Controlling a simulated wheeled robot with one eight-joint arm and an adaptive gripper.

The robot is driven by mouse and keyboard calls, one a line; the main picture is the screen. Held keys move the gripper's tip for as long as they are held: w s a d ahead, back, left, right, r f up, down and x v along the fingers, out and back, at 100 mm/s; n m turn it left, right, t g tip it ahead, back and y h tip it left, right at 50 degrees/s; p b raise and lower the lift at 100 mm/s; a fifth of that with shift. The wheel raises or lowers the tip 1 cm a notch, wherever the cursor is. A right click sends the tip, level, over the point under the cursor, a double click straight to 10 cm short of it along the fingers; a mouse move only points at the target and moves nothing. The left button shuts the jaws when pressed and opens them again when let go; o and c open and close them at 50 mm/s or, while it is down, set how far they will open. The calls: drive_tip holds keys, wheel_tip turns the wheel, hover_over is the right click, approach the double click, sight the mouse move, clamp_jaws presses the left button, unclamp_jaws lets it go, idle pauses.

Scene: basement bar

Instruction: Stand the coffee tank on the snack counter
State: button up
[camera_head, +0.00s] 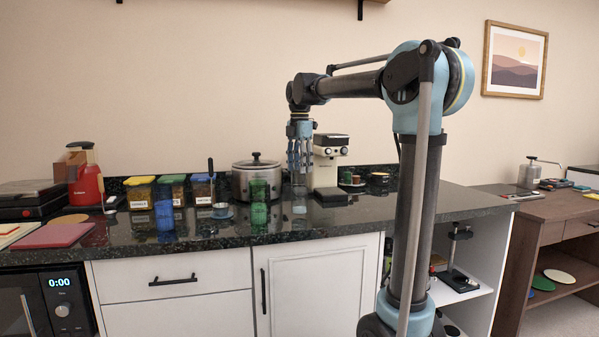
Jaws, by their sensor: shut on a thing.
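My gripper (299,158) points down over the dark stone counter (330,223), just left of the cream coffee machine (329,165). It is shut on what looks like the clear coffee tank (299,193), which is hard to make out at this size and partly covered by the fingers. The tank looks upright. I cannot tell whether its base touches the counter. No label shows which surface is the snack counter; the dark stone counter and a brown wooden table (545,213) at the right are both in view.
A steel cooker (243,181) and a green glass (259,203) stand close left of my gripper. Small cups (380,181) sit right of the machine. The counter's right end is clear.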

drive_tip(key=shift+f, duration=0.7)
drive_tip(key=o, duration=1.5)
drive_tip(key=shift+f, duration=0.1)
wheel_tip(320, 180, up, 12)
drive_tip(key=shift+r, duration=0.1)
